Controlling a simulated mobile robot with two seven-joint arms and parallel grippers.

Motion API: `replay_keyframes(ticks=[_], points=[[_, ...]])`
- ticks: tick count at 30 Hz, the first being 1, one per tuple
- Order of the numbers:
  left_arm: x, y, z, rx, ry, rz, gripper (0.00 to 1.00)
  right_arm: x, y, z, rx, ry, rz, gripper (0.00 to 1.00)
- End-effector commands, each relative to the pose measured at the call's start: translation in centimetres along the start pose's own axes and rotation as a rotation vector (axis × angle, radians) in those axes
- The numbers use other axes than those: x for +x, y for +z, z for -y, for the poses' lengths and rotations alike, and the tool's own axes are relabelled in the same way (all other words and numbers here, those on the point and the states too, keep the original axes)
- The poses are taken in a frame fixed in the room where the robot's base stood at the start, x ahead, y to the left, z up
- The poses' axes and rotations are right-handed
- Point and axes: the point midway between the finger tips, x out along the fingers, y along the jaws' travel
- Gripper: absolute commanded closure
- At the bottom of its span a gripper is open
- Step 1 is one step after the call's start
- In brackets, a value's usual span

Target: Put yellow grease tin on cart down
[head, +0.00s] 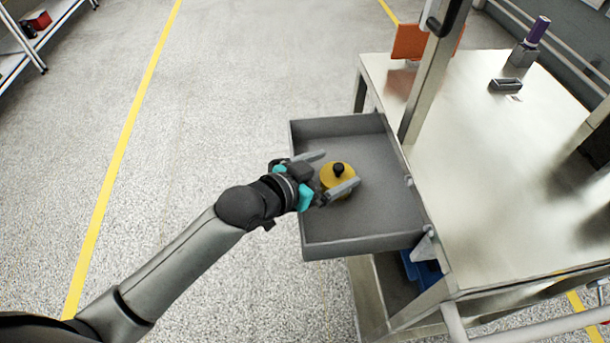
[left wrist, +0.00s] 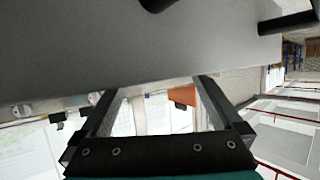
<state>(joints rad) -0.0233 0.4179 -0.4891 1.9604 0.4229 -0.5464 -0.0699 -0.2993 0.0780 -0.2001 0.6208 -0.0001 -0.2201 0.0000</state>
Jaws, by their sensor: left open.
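The yellow grease tin (head: 330,177), round with a black knob on top, is over the floor of the open grey drawer (head: 375,215) at the side of the metal cart (head: 480,150). Whether it rests on the drawer floor or hangs just above it I cannot tell. My left gripper (head: 332,172) reaches in from the left, open, with one finger on the far side of the tin and one on the near side, partly covering it. In the left wrist view the two fingers (left wrist: 155,88) stand wide apart, and I cannot make out the tin. My right gripper is not in view.
A metal post (head: 428,85) rises beside the drawer's right edge. On the cart top stand an orange item (head: 412,42), a small dark tray (head: 506,84) and a purple-topped object (head: 537,30). A blue bin (head: 420,268) sits below. The floor left is clear.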

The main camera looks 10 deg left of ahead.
Motion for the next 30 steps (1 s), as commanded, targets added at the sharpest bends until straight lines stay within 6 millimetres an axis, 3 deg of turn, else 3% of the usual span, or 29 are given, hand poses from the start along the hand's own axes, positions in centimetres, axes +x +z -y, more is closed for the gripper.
replay_keyframes(ticks=[6, 13, 19, 30], points=[[-4.8, 0.0, 0.0, 0.001, 0.0, 0.003, 0.0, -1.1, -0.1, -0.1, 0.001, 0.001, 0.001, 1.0], [-8.1, 0.0, 0.0, 0.0, 0.001, 0.002, 0.0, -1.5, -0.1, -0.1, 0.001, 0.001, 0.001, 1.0], [-9.4, -0.1, 0.0, -0.002, 0.001, -0.001, 0.0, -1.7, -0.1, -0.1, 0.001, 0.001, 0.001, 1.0], [-9.5, -0.1, 0.0, -0.002, 0.001, -0.001, 0.0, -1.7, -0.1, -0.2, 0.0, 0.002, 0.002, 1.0]])
